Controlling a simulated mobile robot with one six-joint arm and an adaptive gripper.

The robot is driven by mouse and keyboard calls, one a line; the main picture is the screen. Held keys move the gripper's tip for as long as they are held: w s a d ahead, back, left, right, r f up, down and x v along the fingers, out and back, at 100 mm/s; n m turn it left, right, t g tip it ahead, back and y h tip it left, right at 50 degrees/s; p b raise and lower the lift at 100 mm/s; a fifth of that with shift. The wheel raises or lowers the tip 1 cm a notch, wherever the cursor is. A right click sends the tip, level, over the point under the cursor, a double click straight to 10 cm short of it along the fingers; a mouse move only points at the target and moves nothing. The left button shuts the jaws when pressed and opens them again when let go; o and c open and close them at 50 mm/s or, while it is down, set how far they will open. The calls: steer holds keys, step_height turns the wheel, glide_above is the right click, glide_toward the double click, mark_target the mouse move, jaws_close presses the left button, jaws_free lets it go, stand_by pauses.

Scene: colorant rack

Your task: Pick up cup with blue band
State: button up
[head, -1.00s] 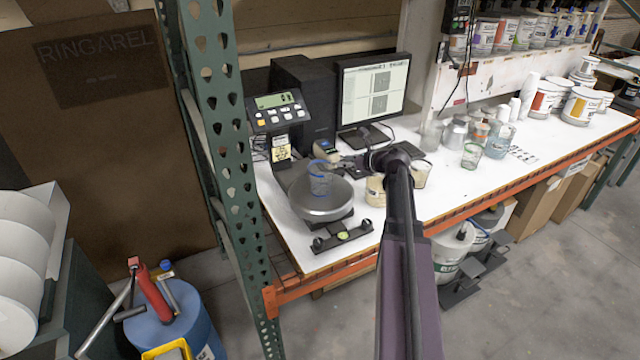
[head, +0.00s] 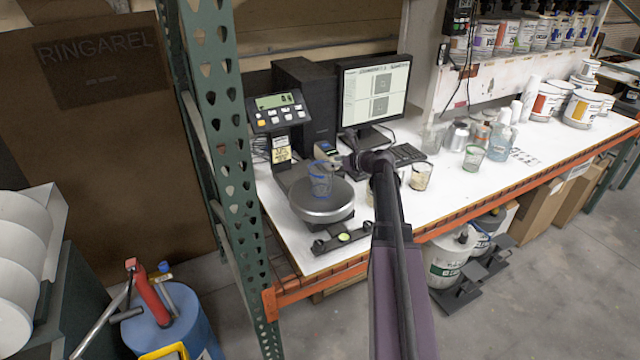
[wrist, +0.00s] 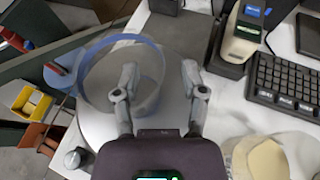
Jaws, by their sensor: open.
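The clear cup with a blue band (head: 320,182) stands on the round plate of the scale (head: 322,210). In the wrist view the cup (wrist: 88,98) shows at the left, with its blue ring facing me. My gripper (wrist: 160,72) is open, its two fingers apart. The left finger overlaps the cup's right part in the picture, and the right finger lies to the right of the cup. I cannot tell whether a finger touches it. In the head view my gripper (head: 344,164) is just right of the cup, partly hidden by the arm.
A scale display (head: 276,112), a monitor (head: 375,92) and a keyboard (head: 408,154) stand behind. A cup with beige contents (head: 421,177) is right of my arm. A green rack post (head: 222,150) rises at the left.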

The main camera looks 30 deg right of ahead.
steer(key=shift+x, duration=1.15)
jaws_close()
